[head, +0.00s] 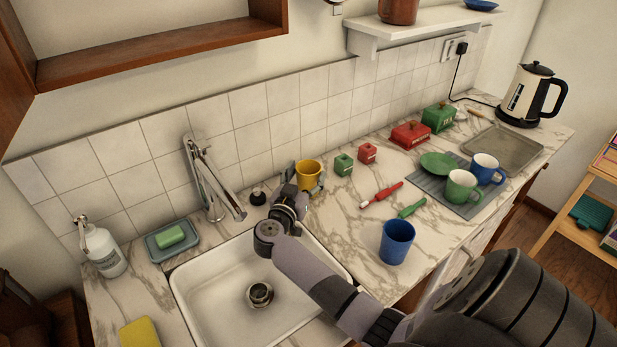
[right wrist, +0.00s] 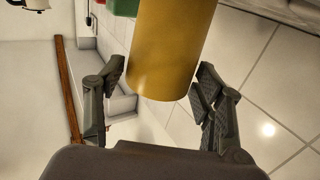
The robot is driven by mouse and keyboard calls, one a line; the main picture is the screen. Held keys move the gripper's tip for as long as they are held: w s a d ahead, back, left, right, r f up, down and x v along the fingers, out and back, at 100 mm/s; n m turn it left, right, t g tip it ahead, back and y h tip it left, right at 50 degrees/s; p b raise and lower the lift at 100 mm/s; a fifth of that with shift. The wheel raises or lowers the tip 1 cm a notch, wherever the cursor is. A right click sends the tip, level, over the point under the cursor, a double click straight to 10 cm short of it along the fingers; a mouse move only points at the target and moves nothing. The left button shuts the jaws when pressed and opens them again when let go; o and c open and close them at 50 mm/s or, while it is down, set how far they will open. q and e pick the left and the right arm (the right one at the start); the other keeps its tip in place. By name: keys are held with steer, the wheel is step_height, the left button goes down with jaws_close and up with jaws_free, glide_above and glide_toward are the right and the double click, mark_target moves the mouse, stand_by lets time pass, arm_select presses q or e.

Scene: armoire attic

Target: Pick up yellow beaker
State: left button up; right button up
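The yellow beaker (head: 308,174) is on the marble counter behind the sink, near the tiled wall. It also fills the upper middle of the right wrist view (right wrist: 170,50). My right gripper (head: 305,181) is at the beaker, with one finger on each side of it. In the right wrist view the fingers (right wrist: 158,82) are spread; a gap shows between the left finger and the beaker, and the right finger is close to its side. I cannot tell whether that finger touches. My left gripper is not in view.
The white sink (head: 205,292) and faucet (head: 212,180) are left of the beaker. Green (head: 343,164) and red (head: 367,153) small blocks stand to its right. A shelf (head: 420,32) hangs above.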

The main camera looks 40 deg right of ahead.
steer(key=c, duration=0.7)
steer(key=shift+c, duration=0.2)
